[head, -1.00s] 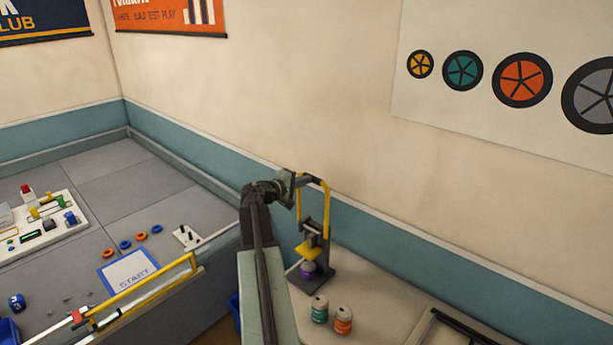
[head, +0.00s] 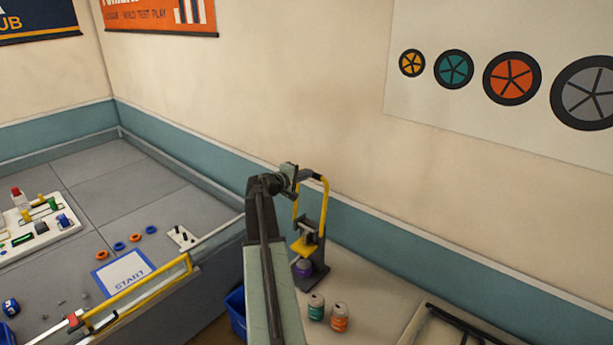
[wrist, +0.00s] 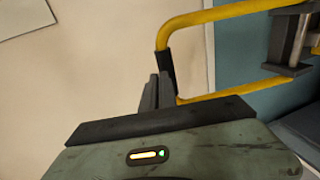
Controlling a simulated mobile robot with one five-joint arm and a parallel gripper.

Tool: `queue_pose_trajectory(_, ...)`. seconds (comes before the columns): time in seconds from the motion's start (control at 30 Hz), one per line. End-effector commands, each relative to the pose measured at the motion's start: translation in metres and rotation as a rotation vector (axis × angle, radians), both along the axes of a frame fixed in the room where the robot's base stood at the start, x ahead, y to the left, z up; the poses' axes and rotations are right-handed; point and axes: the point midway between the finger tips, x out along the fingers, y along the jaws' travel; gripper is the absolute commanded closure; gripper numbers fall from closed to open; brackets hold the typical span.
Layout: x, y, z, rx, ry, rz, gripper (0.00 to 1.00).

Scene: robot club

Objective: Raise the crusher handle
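The crusher (head: 309,262) stands on the pale table against the wall. Its yellow handle (head: 325,205) is a loop standing up above the frame, and a purple can (head: 303,268) sits below its yellow plate (head: 303,246). My gripper (head: 292,180) is at the upper left of the handle loop. In the wrist view the handle (wrist: 215,14) comes in from the right, with a black grip (wrist: 167,68) across its end. My gripper's dark fingers (wrist: 157,90) are close together, right beside the grip and overlapping it. Whether they touch it I cannot tell.
A teal can (head: 316,309) and an orange can (head: 339,318) stand on the table in front of the crusher. A black frame (head: 465,325) lies at right. The wall is close behind. A grey field with a yellow bar (head: 140,292) is at left.

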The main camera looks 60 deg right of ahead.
Motion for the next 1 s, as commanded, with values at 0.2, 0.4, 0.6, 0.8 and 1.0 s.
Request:
queue_pose_trajectory(0.2, 0.002, 0.048, 0.024, -0.001, -0.001, -0.007, 1.0)
queue_pose_trajectory(0.4, 0.015, 0.096, 0.04, 0.0, -0.001, -0.008, 1.0)
queue_pose_trajectory(0.6, 0.023, 0.125, 0.048, 0.0, -0.001, -0.012, 1.0)
queue_pose_trajectory(0.8, 0.025, 0.132, 0.049, 0.0, -0.001, -0.014, 1.0)
queue_pose_trajectory(1.0, 0.025, 0.132, 0.048, 0.0, -0.001, -0.014, 1.0)
